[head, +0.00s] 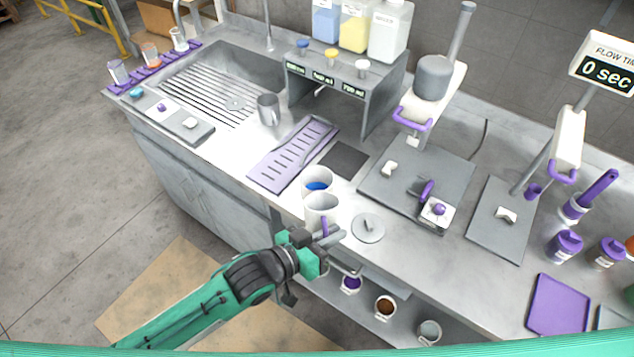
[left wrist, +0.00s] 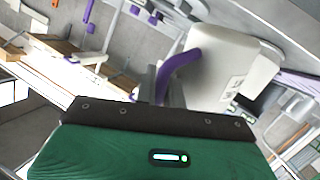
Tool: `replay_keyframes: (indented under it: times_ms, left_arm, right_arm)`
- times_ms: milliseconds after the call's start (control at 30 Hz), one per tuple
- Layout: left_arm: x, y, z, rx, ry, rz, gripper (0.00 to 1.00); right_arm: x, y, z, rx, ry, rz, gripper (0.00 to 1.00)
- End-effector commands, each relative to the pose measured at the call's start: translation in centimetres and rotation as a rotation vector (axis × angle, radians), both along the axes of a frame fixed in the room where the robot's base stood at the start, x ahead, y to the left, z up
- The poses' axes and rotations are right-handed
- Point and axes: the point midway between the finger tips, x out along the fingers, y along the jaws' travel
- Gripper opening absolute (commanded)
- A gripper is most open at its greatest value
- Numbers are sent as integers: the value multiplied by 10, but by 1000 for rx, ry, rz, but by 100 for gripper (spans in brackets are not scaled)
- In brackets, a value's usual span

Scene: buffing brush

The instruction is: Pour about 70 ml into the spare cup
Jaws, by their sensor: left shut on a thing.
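A white jug (head: 320,208) with a purple handle stands near the counter's front edge. My left gripper (head: 330,238) is shut on that handle. The jug also shows large in the left wrist view (left wrist: 232,68), with its purple handle (left wrist: 178,72) close to my jaws. A second white cup (head: 307,190) with blue liquid (head: 317,185) inside is right behind the jug and partly hidden by it. I cannot tell whether the two touch, or what the held jug contains. No label shows me which cup is the spare one. My right gripper is not in view.
A round grey lid (head: 368,228) lies right of the jug. A purple slotted rack (head: 275,165) lies to the left, with a metal pitcher (head: 268,110) behind it. A dispenser stand (head: 375,90) is at the back. Several small cups sit on a lower shelf. A display (head: 605,65) reads 0 sec.

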Motion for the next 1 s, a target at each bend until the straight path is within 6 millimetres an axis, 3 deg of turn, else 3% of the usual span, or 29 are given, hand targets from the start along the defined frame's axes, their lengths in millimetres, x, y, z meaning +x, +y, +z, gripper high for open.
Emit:
replay_keyframes:
  times_ms: [33,500,1000]
  left_arm:
    - [-4,-1,-10,-2,-28,0,0]
    - [-25,-2,-37,20,-292,-1,0]
    - [-31,-2,-43,28,-408,0,0]
  right_arm:
    - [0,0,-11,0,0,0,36]
    - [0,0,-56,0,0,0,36]
    - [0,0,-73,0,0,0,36]
